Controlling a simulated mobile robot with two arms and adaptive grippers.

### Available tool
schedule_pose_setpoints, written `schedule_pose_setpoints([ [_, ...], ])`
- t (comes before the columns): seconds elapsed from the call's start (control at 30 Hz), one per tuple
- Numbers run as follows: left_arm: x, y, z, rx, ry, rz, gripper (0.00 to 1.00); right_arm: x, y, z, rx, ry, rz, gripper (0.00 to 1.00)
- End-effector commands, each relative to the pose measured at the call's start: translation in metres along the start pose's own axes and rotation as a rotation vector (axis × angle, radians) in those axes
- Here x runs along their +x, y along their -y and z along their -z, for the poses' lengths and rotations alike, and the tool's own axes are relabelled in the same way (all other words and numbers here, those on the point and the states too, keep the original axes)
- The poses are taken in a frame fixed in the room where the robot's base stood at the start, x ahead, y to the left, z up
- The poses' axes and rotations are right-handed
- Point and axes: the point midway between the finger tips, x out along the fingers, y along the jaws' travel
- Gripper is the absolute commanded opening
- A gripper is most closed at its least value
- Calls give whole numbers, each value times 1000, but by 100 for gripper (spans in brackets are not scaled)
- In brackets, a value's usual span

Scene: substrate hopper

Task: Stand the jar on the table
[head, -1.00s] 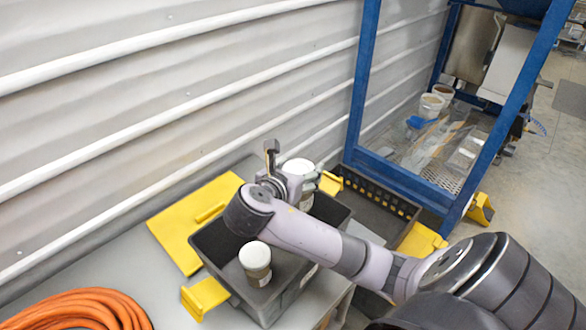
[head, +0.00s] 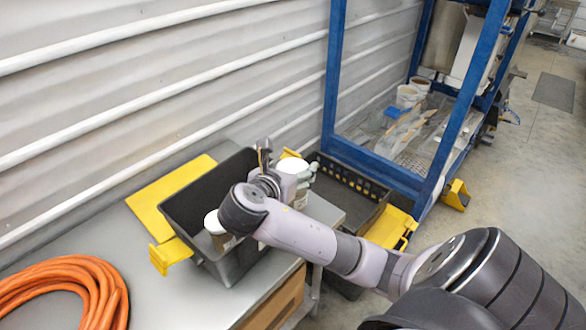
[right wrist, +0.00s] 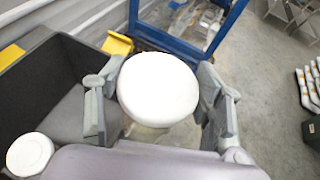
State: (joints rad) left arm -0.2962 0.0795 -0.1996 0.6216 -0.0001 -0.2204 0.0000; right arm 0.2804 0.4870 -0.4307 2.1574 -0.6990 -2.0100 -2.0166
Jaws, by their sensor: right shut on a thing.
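The held jar (head: 300,198) has a white lid and a pale label. My right gripper (head: 288,182) is shut on it, with the lid up, near the right side of the dark crate (head: 236,268). In the right wrist view the white lid (right wrist: 158,88) sits between the two fingers of my right gripper (right wrist: 157,104) and hides most of the jar's body. A second white-lidded jar (head: 213,222) stands in the crate, partly behind my arm; its lid also shows in the right wrist view (right wrist: 30,153). The grey table (head: 160,295) carries the crate. My left gripper is out of view.
An orange hose coil (head: 70,285) lies on the table at the left. A yellow panel (head: 165,195) lies behind the crate. A black slotted crate (head: 345,190) and a blue-framed rack (head: 335,80) stand to the right. The table front between hose and crate is bare.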

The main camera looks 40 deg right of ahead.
Motion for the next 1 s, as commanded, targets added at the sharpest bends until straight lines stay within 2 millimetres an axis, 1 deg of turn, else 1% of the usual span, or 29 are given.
schedule_pose_setpoints([
  [0.07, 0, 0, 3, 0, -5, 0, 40, -7, -2, 3, -8, 1, -25, 3],
  [0.37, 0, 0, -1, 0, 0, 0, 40, -50, -11, 22, -66, 1, -165, 3],
  [0.6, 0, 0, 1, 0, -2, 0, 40, -95, -21, 42, -125, 0, -309, 3],
  [0.77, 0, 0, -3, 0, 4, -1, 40, -126, -28, 55, -167, 0, -410, 3],
  [1.0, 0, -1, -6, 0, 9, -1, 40, -175, -39, 78, -234, -1, -571, 3],
])
